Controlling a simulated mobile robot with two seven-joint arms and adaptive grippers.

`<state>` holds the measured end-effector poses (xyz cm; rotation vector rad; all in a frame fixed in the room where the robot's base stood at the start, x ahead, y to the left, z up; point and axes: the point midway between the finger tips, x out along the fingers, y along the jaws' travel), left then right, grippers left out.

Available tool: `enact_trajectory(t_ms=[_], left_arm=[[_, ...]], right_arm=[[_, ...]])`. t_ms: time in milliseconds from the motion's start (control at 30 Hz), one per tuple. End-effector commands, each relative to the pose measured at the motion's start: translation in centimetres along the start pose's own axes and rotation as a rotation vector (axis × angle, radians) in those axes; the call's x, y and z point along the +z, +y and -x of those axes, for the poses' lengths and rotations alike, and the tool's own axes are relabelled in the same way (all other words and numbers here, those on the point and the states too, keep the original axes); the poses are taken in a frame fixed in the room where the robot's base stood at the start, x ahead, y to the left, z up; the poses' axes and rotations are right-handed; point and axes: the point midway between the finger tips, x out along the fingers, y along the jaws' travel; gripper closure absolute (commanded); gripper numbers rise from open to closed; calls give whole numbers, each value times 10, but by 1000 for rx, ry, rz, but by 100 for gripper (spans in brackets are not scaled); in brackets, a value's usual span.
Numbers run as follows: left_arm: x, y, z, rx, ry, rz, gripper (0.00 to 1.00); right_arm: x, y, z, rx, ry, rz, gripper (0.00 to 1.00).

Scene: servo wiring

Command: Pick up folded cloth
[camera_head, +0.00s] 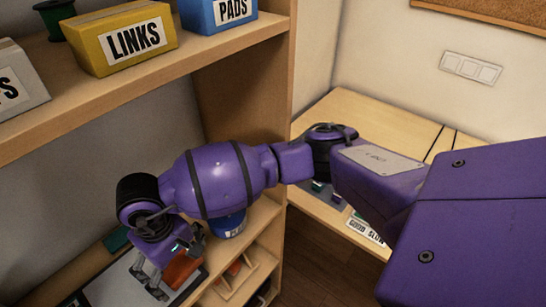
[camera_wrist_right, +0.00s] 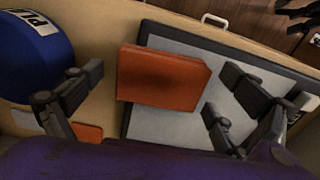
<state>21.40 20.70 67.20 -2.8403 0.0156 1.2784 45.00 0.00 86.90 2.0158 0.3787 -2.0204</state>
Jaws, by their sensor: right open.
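The folded cloth is an orange rectangle (camera_head: 183,270) on a grey-white panel with a dark frame (camera_head: 108,287) on the lower shelf. The right wrist view shows the cloth (camera_wrist_right: 160,78) lying flat, partly over the panel (camera_wrist_right: 160,124) and partly past its left edge. My right gripper (camera_head: 174,268) is open above the cloth. In the wrist view its fingers (camera_wrist_right: 158,92) stand apart on either side of the cloth, and neither visibly grips it.
A blue round container (camera_wrist_right: 30,55) stands close to the left finger; it also shows in the head view (camera_head: 227,226). A small orange piece (camera_wrist_right: 88,132) lies nearby. The upper shelf holds a yellow LINKS bin (camera_head: 125,38) and a blue PADS bin (camera_head: 216,14). A wooden divider (camera_head: 245,110) stands right.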

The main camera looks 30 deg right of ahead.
Motion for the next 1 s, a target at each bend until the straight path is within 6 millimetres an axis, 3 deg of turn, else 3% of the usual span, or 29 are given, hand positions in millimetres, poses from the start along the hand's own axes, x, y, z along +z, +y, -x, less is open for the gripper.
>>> enact_trajectory(t_ms=[67,400,767,1000], left_arm=[[6,0,1,-1,-10,0,60],[5,-1,2,-1,-9,-1,60],[2,0,1,0,-3,-1,60],[3,-1,0,-1,-4,-1,60]], right_arm=[[0,0,0,0,0,0,7],[-1,0,2,0,3,1,48],[-2,0,8,0,5,2,48],[2,-2,40,0,8,6,48]])
